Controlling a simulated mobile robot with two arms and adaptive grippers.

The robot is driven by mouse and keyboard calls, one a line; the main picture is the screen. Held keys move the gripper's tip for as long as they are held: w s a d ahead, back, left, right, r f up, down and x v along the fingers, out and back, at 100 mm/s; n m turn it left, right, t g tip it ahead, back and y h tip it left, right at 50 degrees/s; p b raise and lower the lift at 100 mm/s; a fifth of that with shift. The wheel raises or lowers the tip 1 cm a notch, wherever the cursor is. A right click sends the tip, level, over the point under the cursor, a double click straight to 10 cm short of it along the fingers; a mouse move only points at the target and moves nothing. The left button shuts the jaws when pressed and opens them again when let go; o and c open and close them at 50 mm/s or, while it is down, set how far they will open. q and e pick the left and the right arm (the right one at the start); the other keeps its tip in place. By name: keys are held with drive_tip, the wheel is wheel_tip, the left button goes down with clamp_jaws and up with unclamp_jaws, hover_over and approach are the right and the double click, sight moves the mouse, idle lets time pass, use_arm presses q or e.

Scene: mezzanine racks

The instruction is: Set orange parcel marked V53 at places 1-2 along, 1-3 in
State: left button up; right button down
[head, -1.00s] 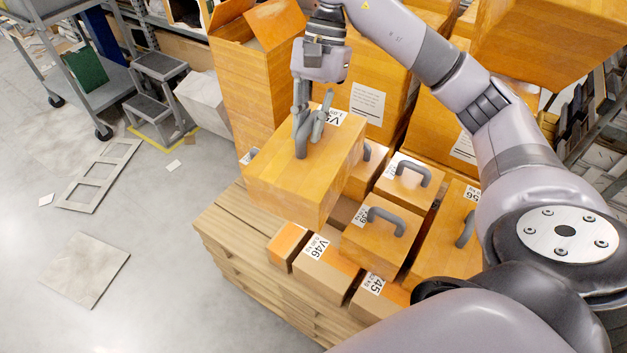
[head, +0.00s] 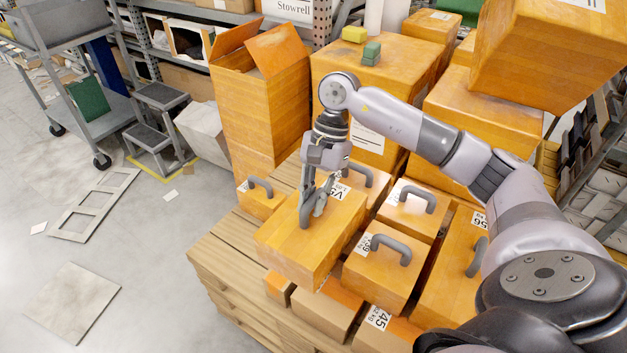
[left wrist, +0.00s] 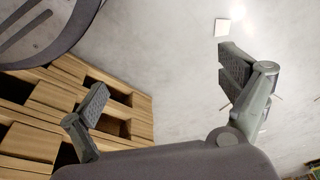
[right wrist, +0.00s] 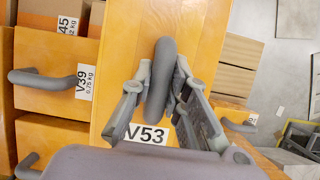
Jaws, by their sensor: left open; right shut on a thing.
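The orange parcel marked V53 (head: 305,247) is a wooden-looking box with a grey handle on top. My right gripper (head: 312,216) is shut on that handle from above. In the right wrist view the fingers (right wrist: 160,100) close around the handle (right wrist: 160,75), and the V53 label (right wrist: 146,133) is readable. The parcel hangs over or sits at the left side of the pallet stack (head: 225,255); I cannot tell whether it touches what is below. My left gripper (left wrist: 165,100) is open and empty, seen only in the left wrist view, above the floor and slatted wood.
Handled orange parcels stand close to the right: one marked V39 (head: 380,270), others behind it (head: 410,208) and at far right (head: 455,270). A small handled parcel (head: 262,197) is behind left. Lower boxes (head: 322,310) lie in front. Tall boxes (head: 262,100) rise behind. Floor at left is open.

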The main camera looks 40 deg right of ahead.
sight(313, 220)
wheel_tip(313, 220, down, 6)
drive_tip(key=shift+r+b, duration=0.15)
drive_tip(key=shift+b, duration=0.15)
drive_tip(key=shift+f, duration=0.25)
use_arm(q)
drive_tip(key=r, duration=0.2)
drive_tip(key=shift+w+d+r, duration=0.1)
drive_tip(key=shift+w+r, duration=0.25)
drive_tip(key=shift+w, duration=0.05)
drive_tip(key=shift+s, duration=0.2)
use_arm(e)
drive_tip(key=shift+f, duration=0.1)
